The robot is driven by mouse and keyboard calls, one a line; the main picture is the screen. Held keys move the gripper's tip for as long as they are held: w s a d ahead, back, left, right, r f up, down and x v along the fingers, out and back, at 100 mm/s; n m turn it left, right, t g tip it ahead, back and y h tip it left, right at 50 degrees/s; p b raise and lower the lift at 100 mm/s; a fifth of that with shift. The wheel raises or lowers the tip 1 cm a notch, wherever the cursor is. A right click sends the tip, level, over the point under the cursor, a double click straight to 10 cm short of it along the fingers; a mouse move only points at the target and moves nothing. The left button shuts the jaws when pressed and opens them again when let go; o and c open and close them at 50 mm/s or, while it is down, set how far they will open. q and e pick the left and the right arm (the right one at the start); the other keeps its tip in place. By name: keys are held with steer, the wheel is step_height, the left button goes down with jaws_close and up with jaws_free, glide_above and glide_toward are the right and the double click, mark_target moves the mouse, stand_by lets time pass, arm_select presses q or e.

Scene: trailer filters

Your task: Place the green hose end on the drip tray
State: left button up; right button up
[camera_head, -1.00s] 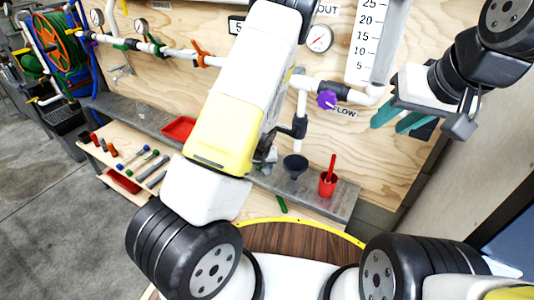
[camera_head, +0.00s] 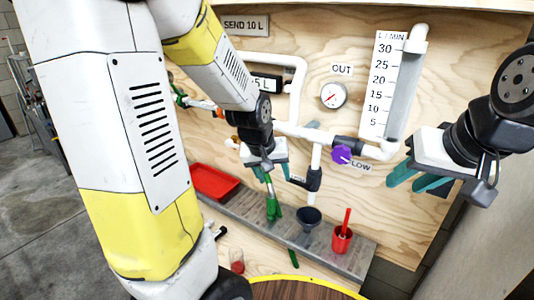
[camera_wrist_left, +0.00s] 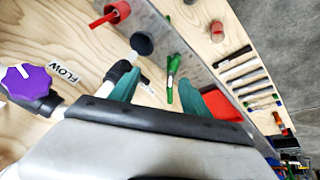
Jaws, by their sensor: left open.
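The green hose end (camera_head: 273,208) appears as a green piece with a pale section above it, over the grey shelf just below my left gripper. It also shows in the left wrist view (camera_wrist_left: 172,72), between and beyond the fingers. I cannot tell whether it touches the shelf. My left gripper (camera_head: 270,172) is open, its teal fingers apart. The likely drip tray is a red tray (camera_head: 213,182) at the shelf's left end; in the left wrist view it (camera_wrist_left: 232,107) is partly behind a finger. My right gripper (camera_head: 418,180) is open and empty near the board's right side.
A black funnel (camera_head: 308,218) and a red cup (camera_head: 342,240) stand on the grey shelf (camera_head: 285,230), right of the hose end. White pipes with a purple valve knob (camera_head: 342,154) run behind my left gripper. Tools lie on the lower wooden shelf (camera_wrist_left: 245,75).

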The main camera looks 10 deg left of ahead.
arm_select(q)
steer(key=s+r+m+t, duration=0.1)
steer(key=s+r+m, duration=0.1)
steer(key=s+r, duration=1.2)
steer(key=shift+s+a+m+h, duration=0.25)
steer(key=shift+s+m+h, duration=0.15)
steer(key=shift+s, duration=0.3)
